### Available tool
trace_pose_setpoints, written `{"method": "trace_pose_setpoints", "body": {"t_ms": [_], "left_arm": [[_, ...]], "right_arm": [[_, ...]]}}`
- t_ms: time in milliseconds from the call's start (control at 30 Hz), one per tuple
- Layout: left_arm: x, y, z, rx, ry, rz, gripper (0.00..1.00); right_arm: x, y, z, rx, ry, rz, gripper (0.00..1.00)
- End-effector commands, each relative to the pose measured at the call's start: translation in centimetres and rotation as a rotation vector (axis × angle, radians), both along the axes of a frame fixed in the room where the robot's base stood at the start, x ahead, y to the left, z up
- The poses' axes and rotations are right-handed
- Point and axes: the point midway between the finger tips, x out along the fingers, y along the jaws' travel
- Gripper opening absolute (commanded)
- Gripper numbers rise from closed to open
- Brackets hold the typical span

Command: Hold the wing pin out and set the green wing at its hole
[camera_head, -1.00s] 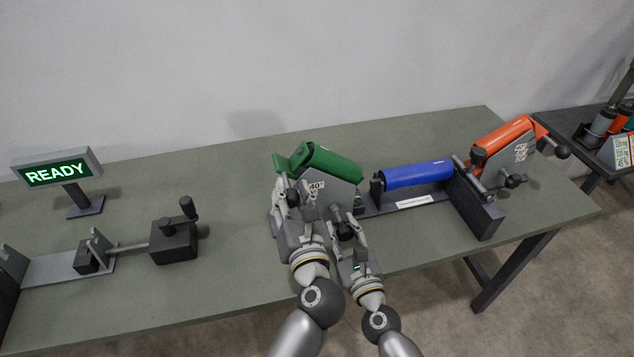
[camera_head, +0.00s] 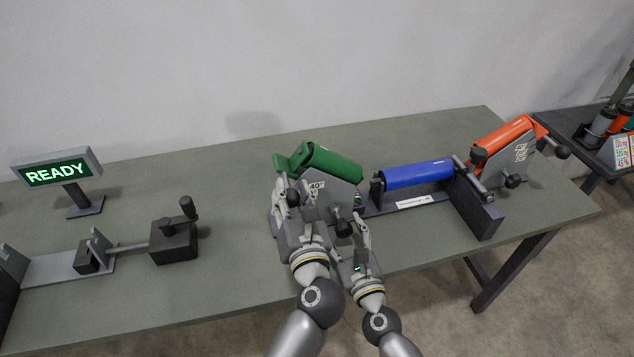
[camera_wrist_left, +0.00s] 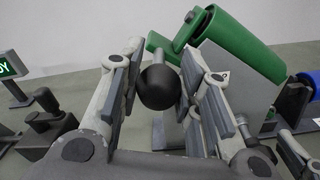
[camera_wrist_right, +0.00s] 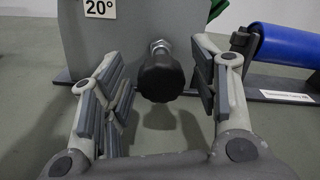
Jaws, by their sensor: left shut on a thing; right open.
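The green wing (camera_head: 328,164) carries a green roller on a tilted grey side plate (camera_head: 340,193) marked with angle labels. My left gripper (camera_wrist_left: 158,88) is shut on the wing's black ball knob (camera_wrist_left: 159,86); in the head view the gripper (camera_head: 290,194) covers most of that knob. The wing pin's black knob (camera_wrist_right: 160,77) stands out from the plate, with a short metal shank showing behind it. It also shows in the head view (camera_head: 344,228). My right gripper (camera_wrist_right: 160,85) is open, its fingers on either side of the pin knob and apart from it.
A blue roller (camera_head: 418,174) lies on the frame to the right, then an orange wing (camera_head: 503,143) with its own knobs. A crank block (camera_head: 174,242) and a READY sign (camera_head: 57,172) stand at the left. The table's front strip is clear.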

Motion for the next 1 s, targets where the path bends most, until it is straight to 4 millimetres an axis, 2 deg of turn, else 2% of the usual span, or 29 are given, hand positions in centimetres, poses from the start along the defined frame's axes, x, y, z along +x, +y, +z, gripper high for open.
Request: {"method": "trace_pose_setpoints", "body": {"t_ms": [633,1000], "left_arm": [[0.0,0.0,-0.1,0.000,0.002,0.001,0.03],[0.0,0.0,-0.1,0.001,0.004,0.000,0.03]], "right_arm": [[-5.0,-1.6,0.0,-0.001,0.001,0.001,0.55],[-5.6,-1.8,0.0,0.000,-0.001,-0.001,0.55]]}}
